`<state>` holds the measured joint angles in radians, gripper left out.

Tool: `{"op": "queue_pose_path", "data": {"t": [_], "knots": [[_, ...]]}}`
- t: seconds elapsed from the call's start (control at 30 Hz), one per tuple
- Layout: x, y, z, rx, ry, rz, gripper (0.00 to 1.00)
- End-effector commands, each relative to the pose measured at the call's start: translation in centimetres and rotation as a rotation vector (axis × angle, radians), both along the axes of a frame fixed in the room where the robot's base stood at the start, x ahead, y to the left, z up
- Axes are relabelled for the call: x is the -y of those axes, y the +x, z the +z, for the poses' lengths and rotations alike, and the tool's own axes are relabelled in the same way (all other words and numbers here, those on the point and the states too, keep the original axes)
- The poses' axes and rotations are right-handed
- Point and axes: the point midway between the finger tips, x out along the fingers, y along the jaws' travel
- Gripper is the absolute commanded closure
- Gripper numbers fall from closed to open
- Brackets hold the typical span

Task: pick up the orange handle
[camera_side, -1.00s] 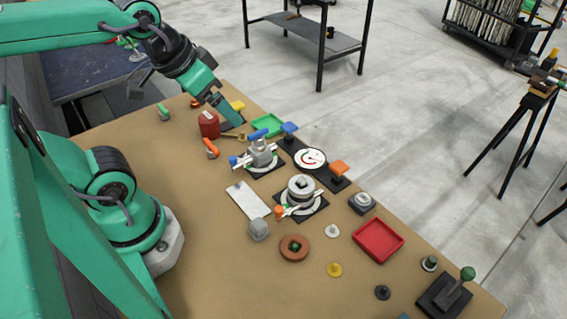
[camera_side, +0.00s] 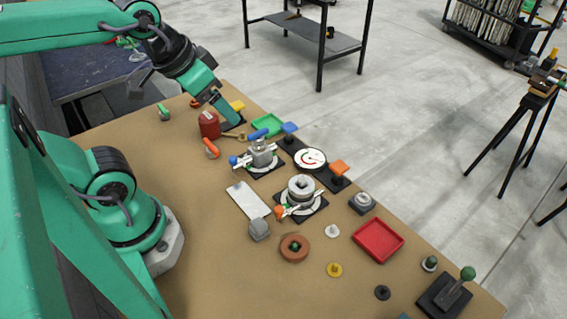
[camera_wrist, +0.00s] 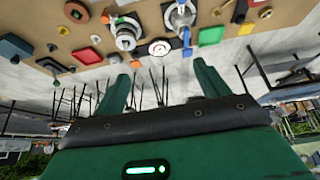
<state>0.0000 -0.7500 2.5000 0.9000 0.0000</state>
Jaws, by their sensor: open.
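The orange handle (camera_side: 211,148) lies on the brown tabletop in the side view, just below the red canister (camera_side: 209,125). My gripper (camera_side: 232,120) is up and to the right of the handle, beyond the canister, and apart from the handle. In the wrist view my two green fingers (camera_wrist: 163,70) are spread with nothing between them. I cannot pick out the orange handle surely in the wrist view.
An orange paddle (camera_side: 339,168) and a red tray (camera_side: 378,240) are farther right. Bare tabletop lies left of the handle.

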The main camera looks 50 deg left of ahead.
Motion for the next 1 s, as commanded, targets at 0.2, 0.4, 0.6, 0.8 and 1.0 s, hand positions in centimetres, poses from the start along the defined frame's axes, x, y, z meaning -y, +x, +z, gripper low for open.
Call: {"op": "queue_pose_path", "data": {"t": [0.2, 0.4, 0.6, 0.8, 1.0], "knots": [[0.0, 0.0, 0.0, 0.000, 0.000, 0.000, 0.46], [0.0, 0.0, 0.0, -0.001, -0.001, 0.004, 0.46], [-0.7, 0.6, -0.5, -0.026, -0.023, 0.073, 0.46], [-2.5, 1.9, -2.0, -0.087, -0.080, 0.257, 0.46], [-5.2, 3.4, -4.3, -0.163, -0.155, 0.520, 0.46]]}}
